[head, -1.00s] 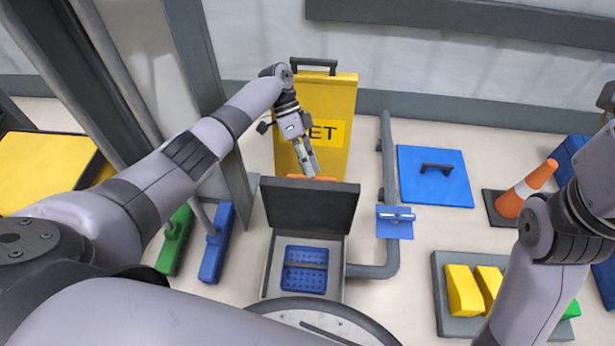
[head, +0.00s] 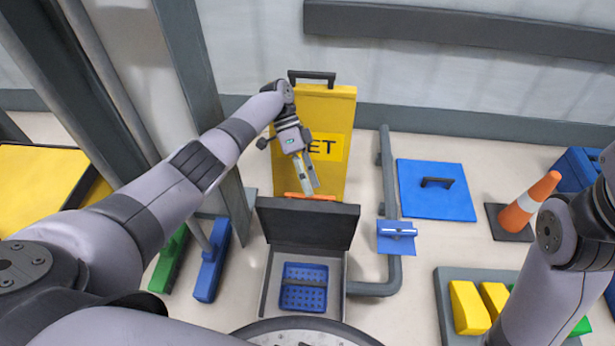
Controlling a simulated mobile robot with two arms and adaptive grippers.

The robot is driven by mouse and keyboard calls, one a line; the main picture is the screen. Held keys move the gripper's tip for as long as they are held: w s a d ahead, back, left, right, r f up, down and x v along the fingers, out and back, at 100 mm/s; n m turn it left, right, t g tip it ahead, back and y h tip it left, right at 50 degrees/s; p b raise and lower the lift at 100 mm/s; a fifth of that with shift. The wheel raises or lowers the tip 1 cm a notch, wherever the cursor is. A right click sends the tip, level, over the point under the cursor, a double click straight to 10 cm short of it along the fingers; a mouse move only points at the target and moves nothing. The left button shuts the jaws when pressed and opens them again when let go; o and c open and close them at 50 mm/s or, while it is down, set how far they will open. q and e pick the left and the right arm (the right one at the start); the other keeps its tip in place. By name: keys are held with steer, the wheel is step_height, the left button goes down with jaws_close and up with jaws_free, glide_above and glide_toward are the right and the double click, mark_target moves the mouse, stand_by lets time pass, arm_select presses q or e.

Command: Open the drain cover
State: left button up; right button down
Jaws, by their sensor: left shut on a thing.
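The drain cover (head: 305,226) is a dark lid that stands raised, tilted up at the back of a grey drain box (head: 266,298). An orange handle (head: 325,197) shows at its top edge. Inside the open box lies a blue perforated basket (head: 303,289). My left gripper (head: 310,189) reaches down behind the lid's top edge and is shut on the orange handle; the exact grip is partly hidden. My right arm shows at the right, but its gripper is out of view.
A yellow sign (head: 327,110) stands behind the cover. A grey pipe (head: 391,170) with a blue piece (head: 397,238) runs to the right. Further right are a blue plate (head: 437,190), a cone (head: 527,206) and yellow blocks (head: 469,306). Green (head: 170,262) and blue (head: 211,266) brush heads lie left.

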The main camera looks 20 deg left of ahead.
arm_select(q)
steer(key=shift+o, duration=0.8)
steer(key=shift+s+d+f, duration=0.15)
steer(key=shift+s+f, duration=0.1)
steer(key=shift+f, duration=0.55)
steer(key=v, duration=0.8)
steer(key=shift+d+r, duration=0.1)
steer(key=shift+r, duration=0.35)
steer(key=shift+c, duration=0.2)
